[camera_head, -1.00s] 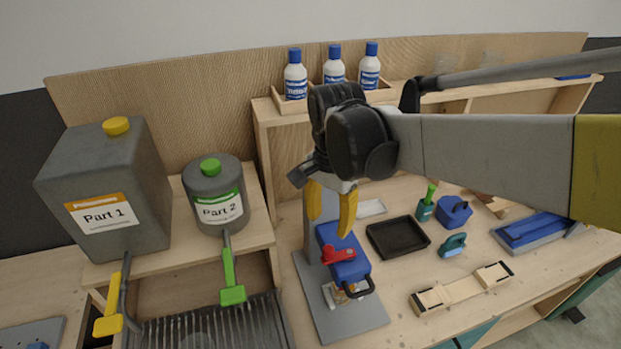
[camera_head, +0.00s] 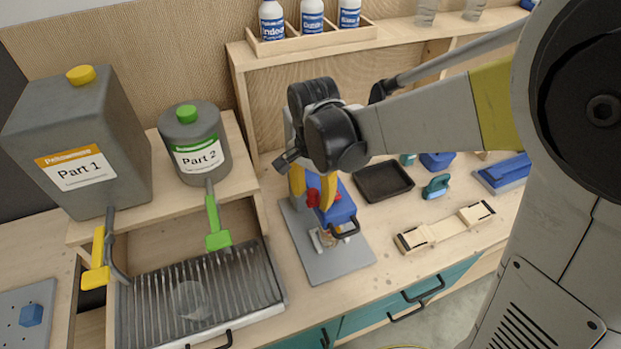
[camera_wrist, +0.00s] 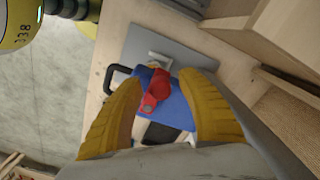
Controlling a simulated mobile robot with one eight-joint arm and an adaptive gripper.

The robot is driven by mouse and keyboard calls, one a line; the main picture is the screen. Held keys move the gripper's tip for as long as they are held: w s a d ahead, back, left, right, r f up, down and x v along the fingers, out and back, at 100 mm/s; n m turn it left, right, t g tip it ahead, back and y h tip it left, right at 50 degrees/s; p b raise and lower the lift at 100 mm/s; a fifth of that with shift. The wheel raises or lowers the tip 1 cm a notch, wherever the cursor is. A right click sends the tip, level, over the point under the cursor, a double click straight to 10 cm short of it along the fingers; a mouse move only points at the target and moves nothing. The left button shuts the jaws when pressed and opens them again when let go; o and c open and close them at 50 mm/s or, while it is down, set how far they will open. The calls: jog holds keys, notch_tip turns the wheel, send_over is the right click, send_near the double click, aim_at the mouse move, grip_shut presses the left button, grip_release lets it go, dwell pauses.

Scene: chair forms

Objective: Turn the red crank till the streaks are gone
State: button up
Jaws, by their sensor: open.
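The red crank (camera_head: 314,195) sits on top of a blue mixer head (camera_head: 341,207) with a dark handle, on a grey base plate (camera_head: 345,264). In the wrist view the red crank (camera_wrist: 156,90) lies between my gripper's fingers, with the blue head (camera_wrist: 178,113) beneath it. My gripper (camera_head: 313,200) has yellow fingers on both sides of the crank; they stand apart from it in the wrist view (camera_wrist: 165,145). It is open and empty. A cup stands under the head, mostly hidden. Streaks cannot be made out.
Part 1 (camera_head: 75,140) and Part 2 (camera_head: 194,145) containers stand on a shelf at left, above a ribbed tray (camera_head: 250,280) with a clear cup (camera_head: 191,300).

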grip_shut()
jog(key=shift+s, duration=0.1)
jog(key=s+d+n, duration=0.1)
jog(key=n, duration=0.2)
jog(key=s+d+n, duration=0.1)
jog(key=n, duration=0.2)
jog(key=s+d+n+b, duration=0.1)
jog(key=n, duration=0.2)
jog(key=shift+s, duration=0.15)
jog(key=shift+d+n+b, duration=0.1)
jog(key=shift+d+n, duration=0.7)
jog(key=shift+n, duration=1)
jog(key=shift+d+n+b, duration=0.1)
jog(key=shift+d+n, duration=0.75)
jog(key=shift+n, duration=0.95)
jog(key=shift+d+n+b, duration=0.1)
jog(key=shift+d+n, duration=0.7)
jog(key=shift+n, duration=1)
